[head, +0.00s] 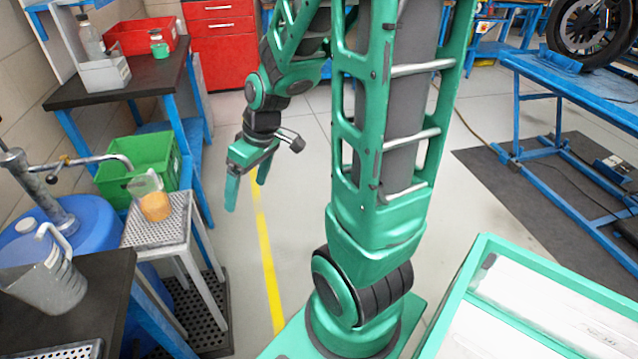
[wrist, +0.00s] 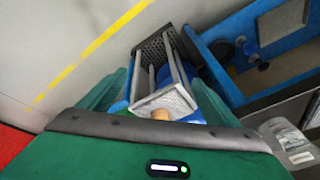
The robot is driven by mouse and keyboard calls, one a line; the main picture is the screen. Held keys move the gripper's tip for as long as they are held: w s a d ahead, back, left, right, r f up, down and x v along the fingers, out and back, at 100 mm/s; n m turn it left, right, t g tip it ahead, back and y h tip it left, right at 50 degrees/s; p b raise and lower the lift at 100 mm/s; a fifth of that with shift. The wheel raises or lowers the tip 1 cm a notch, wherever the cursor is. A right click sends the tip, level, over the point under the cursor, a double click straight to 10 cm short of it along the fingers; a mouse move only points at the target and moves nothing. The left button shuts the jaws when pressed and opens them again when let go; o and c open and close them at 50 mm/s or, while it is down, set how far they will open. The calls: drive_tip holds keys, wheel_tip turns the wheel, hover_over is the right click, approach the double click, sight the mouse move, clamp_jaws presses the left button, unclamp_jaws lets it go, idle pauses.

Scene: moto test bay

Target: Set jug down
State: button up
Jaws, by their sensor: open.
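A clear jug with orange liquid (head: 155,206) stands upright on a perforated metal stand (head: 178,229), below the spout of a drum pump. In the wrist view, part of its orange content (wrist: 160,114) shows past my gripper's edge. A larger, empty-looking clear jug (head: 45,282) stands on the dark bench at the lower left; it also shows in the wrist view (wrist: 288,142). My gripper (head: 246,196) is open and empty, pointing down. In the picture it is right of the stand, apart from both jugs.
A blue drum (head: 88,228) with the pump (head: 55,195) stands beside the stand. A green crate (head: 138,160) is behind it. A dark shelf (head: 115,80) holds bottles and a red bin (head: 140,38). Open floor with a yellow line (head: 267,262) lies right of the stand.

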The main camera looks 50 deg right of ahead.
drive_tip(key=s+d+r+m+g, duration=0.1)
drive_tip(key=s+r+m, duration=0.1)
drive_tip(key=s, duration=0.4)
drive_tip(key=s+d+r+m+g+h, duration=0.1)
drive_tip(key=s+d+r+m, duration=0.1)
drive_tip(key=s, duration=0.4)
drive_tip(key=s+d+r+m+g, duration=0.1)
drive_tip(key=s+d+r+m, duration=0.1)
drive_tip(key=s, duration=0.4)
drive_tip(key=r+m, duration=0.1)
drive_tip(key=m, duration=0.1)
drive_tip(key=shift+s+r+m+h, duration=0.3)
drive_tip(key=shift+s+r+h, duration=0.1)
